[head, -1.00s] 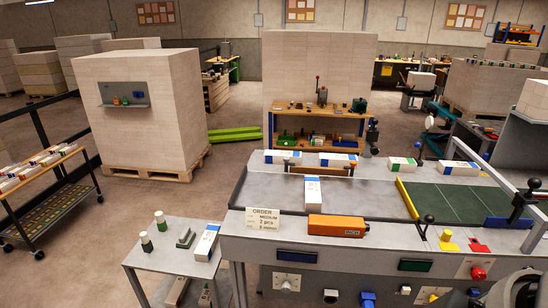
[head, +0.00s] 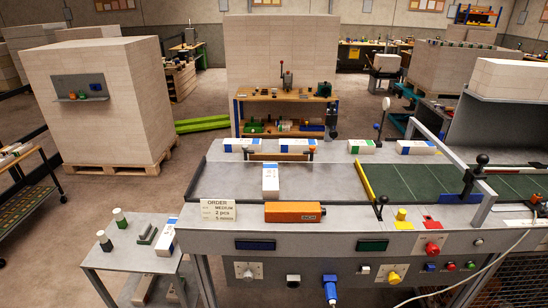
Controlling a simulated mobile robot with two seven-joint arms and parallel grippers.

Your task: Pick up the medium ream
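Several white wrapped reams with coloured end bands are in the head view. A blue-banded ream (head: 270,179) lies lengthwise near the front of the grey bench. Along the bench's back edge are a blue-banded ream (head: 241,146), another blue-banded one (head: 296,146), a green-banded ream (head: 361,147) and a blue-banded one (head: 416,148). Another ream (head: 168,236) is on the low side table at left. I cannot tell by sight which is the medium one. An order card (head: 218,209) reads "MEDIUM" and "2 pcs". Neither of my grippers is in view.
An orange tool (head: 295,212) lies at the bench's front edge. A yellow bar (head: 365,182) borders a green mat (head: 415,180) on the right. The side table (head: 120,258) holds small bottles. The grey bench surface (head: 225,180) is clear around the front ream.

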